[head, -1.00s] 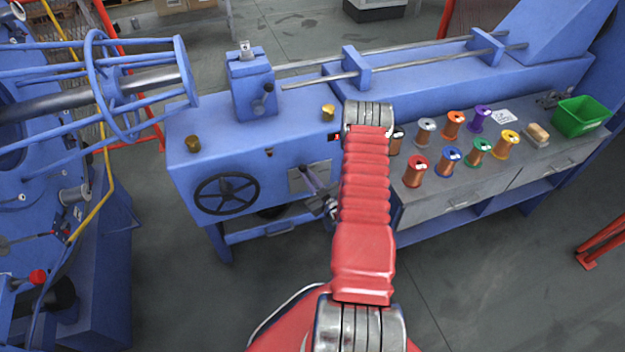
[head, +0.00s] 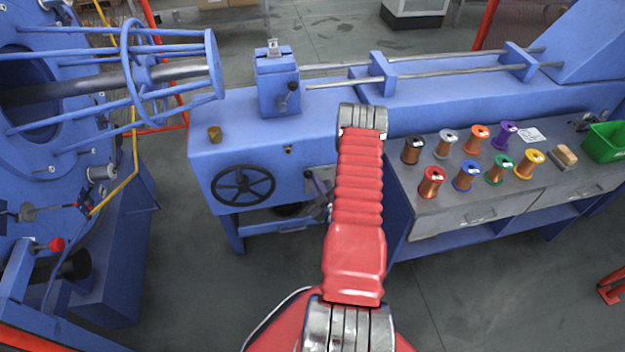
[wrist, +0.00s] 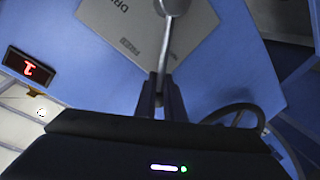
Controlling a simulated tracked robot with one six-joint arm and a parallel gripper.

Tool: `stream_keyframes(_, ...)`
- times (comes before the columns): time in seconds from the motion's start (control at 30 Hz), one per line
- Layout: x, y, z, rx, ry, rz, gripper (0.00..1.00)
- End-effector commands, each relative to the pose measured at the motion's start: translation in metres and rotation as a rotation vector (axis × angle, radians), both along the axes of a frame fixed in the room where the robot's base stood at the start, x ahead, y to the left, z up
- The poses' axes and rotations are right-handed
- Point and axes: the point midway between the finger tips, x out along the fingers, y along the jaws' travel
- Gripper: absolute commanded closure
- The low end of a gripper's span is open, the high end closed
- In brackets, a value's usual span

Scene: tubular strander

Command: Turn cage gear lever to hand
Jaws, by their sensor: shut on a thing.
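The lever (wrist: 172,45) is a thin metal rod running down from a round grey hub (wrist: 174,4) on a grey lettered plate (wrist: 125,22) in the wrist view. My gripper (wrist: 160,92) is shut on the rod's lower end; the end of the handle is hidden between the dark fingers. The plate lettering is turned and only partly in view. In the head view my gripper (head: 322,211) is in front of the blue cabinet, beside the plate (head: 318,178). My red arm hides part of it, and the lever cannot be made out there.
A black handwheel (head: 243,186) is left of the plate. A red-lit display (wrist: 32,68) sits on the panel in the wrist view. A grey bench (head: 440,212) with several wire spools stands right of my arm. The blue cage (head: 150,70) is at upper left. Floor in front is open.

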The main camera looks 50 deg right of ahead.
Motion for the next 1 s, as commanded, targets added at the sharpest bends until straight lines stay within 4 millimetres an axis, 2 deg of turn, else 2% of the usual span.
stream_keyframes(0.47,-0.0040,0.0011,-0.0034,-0.002,0.012,-0.004,1.00)
stream_keyframes(0.5,-0.0042,0.0012,-0.0036,-0.002,0.012,-0.004,0.88)
stream_keyframes(0.7,-0.0042,-0.0002,-0.0027,-0.003,0.011,-0.006,0.74)
stream_keyframes(1.0,-0.0053,-0.0014,-0.0016,-0.005,0.008,-0.009,0.73)
